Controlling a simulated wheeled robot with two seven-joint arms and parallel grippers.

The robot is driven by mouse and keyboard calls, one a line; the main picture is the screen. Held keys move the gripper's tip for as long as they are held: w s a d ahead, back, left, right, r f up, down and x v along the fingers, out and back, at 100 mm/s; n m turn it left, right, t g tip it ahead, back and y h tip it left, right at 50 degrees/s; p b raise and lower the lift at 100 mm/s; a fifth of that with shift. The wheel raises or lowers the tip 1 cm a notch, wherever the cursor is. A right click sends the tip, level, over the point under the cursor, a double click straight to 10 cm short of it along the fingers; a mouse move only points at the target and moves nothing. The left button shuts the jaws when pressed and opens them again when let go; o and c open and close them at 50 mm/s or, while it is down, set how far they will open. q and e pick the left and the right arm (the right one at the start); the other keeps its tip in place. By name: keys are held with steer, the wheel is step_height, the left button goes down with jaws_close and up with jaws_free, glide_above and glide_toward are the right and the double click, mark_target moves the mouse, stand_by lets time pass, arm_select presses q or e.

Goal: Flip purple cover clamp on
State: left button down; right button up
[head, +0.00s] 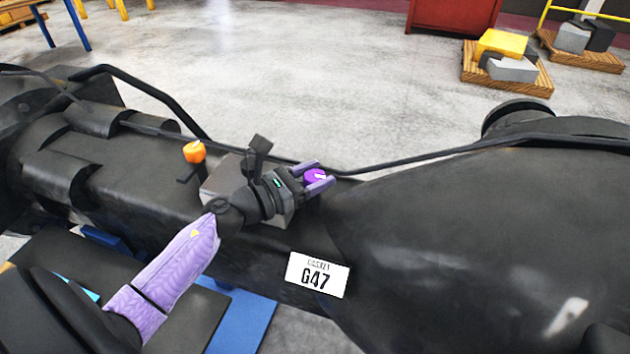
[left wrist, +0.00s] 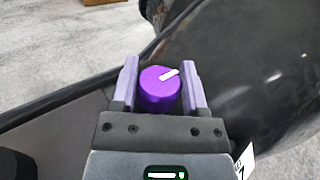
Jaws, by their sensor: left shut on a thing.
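The purple cover clamp shows as a round purple knob (head: 315,176) with a white pointer mark, on the dark casting. In the left wrist view the knob (left wrist: 157,92) sits between the two lilac fingers, its white mark pointing up and to the right. My left gripper (head: 324,173) is around the knob and shut on it; its fingers (left wrist: 160,63) stand on either side. The knob's base is hidden behind the gripper. My right gripper is not in view.
An orange knob (head: 194,152) on a dark stem stands left of the gripper. A white G47 plate (head: 317,275) is on the casting's front. A dark pipe (head: 430,157) runs behind the gripper. Pallets with blocks (head: 507,83) stand on the open floor behind.

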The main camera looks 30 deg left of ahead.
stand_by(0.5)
arm_select(q)
steer(key=shift+c, duration=2)
jaws_free()
steer(key=shift+o, duration=1.5)
steer(key=shift+s, duration=0.1)
steer(key=b+v, duration=0.2)
steer(key=v, duration=0.6)
steer(key=shift+s+a+f, duration=0.1)
steer(key=shift+s+a, duration=0.15)
steer(key=shift+s, duration=0.05)
steer(key=shift+s+a, duration=0.2)
steer(key=shift+s, duration=0.2)
